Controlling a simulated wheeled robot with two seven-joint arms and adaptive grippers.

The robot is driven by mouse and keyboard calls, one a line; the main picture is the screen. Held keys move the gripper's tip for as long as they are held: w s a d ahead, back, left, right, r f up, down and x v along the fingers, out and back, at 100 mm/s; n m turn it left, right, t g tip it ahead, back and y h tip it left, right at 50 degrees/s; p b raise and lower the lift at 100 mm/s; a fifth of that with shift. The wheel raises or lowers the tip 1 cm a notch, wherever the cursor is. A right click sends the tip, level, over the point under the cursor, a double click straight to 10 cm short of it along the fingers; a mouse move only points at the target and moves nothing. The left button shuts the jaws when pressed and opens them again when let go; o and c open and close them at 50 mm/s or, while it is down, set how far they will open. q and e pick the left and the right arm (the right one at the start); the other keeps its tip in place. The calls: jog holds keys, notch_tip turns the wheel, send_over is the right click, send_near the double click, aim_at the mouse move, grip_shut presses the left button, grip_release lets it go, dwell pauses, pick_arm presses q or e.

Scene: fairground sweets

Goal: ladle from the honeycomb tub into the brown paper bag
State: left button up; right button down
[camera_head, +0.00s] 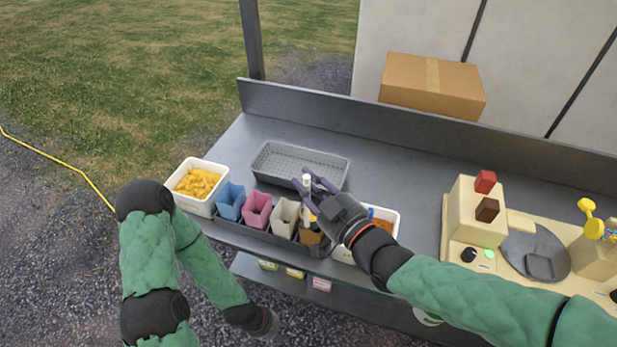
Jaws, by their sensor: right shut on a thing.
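A white tub (179,198) of yellow chunks stands at the left end of the counter. A second white tub (392,217) with orange content is mostly hidden behind my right gripper and forearm; I cannot tell for sure which is the honeycomb tub. The brown paper bag (311,238) stands at the right end of a row of bags. My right gripper (308,188) is above the bag, shut on an upright pale-topped handle, seemingly the ladle's (307,180); its lower part is unclear. My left gripper (268,326) hangs low in front of the counter, its fingers unclear.
Blue (230,202), pink (257,210) and cream (285,217) bags stand in a dark rack beside the brown one. A grey tray (300,163) lies behind them. A cream machine (474,215) stands right. The counter between tray and machine is clear.

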jog(key=shift+w+d+m+g+h+p, duration=1)
jog(key=shift+w+m+g+p, duration=2.45)
jog(key=shift+p, duration=6.55)
jog(key=w+d+f+m+g+y+p, duration=0.1)
jog(key=w+f+p, duration=0.7)
jog(key=p, duration=0.9)
jog(key=shift+w+d+f+m+g, duration=0.35)
jog(key=shift+d+f+m+g, duration=0.45)
jog(key=shift+d+m, duration=0.3)
jog(key=shift+r, duration=0.15)
